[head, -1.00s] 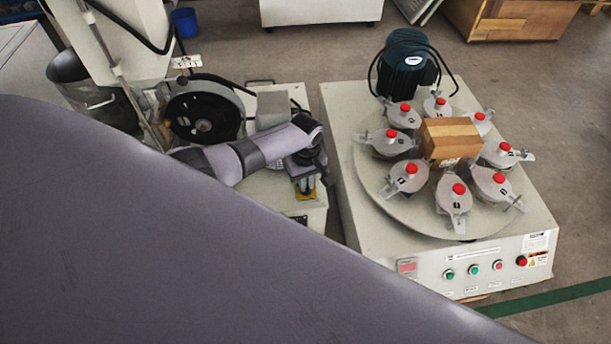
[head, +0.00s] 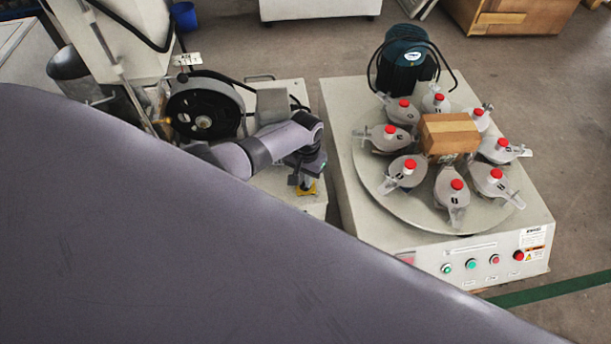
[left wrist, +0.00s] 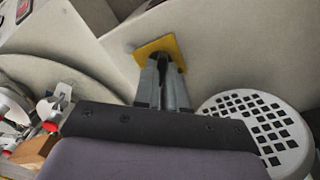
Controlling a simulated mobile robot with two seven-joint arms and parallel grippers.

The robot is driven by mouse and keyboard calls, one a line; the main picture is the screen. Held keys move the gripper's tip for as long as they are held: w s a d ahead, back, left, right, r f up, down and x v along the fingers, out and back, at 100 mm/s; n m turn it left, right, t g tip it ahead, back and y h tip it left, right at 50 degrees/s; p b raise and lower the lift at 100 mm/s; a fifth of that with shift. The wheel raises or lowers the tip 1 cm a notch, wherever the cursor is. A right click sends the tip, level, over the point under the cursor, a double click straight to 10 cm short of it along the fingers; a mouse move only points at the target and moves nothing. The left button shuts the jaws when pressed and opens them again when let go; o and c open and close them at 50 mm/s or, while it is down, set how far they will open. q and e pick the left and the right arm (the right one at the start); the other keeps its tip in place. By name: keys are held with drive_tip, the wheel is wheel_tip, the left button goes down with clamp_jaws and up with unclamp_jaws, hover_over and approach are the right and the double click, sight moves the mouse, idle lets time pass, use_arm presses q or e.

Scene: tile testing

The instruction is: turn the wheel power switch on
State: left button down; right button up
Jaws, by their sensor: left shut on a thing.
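The wheel power switch has a yellow square backing plate (head: 307,190) on the side of the left white machine. The same plate shows in the left wrist view (left wrist: 160,46), tilted, directly beyond my fingertips. My left gripper (head: 303,184) is at the plate, and in the left wrist view its two grey fingers (left wrist: 161,66) point into the plate's middle. They are close together, shut on the switch knob, which they hide. Whether the switch is turned cannot be told. My right gripper is in neither view.
The black wheel (head: 204,114) stands on the left machine (head: 318,209). A gap separates it from the right machine (head: 337,130), which carries a turntable (head: 374,187) with several red-knobbed holders. A perforated round grey part (left wrist: 262,128) lies right of my fingers.

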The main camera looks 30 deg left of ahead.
use_arm(q)
drive_tip(key=shift+s+m, duration=0.1)
drive_tip(key=shift+m, duration=0.7)
drive_tip(key=c, duration=1.2)
unclamp_jaws()
wheel_tip(320, 180, up, 6)
drive_tip(key=p, duration=0.3)
drive_tip(key=shift+p, duration=0.3)
drive_tip(key=shift+r, duration=0.55)
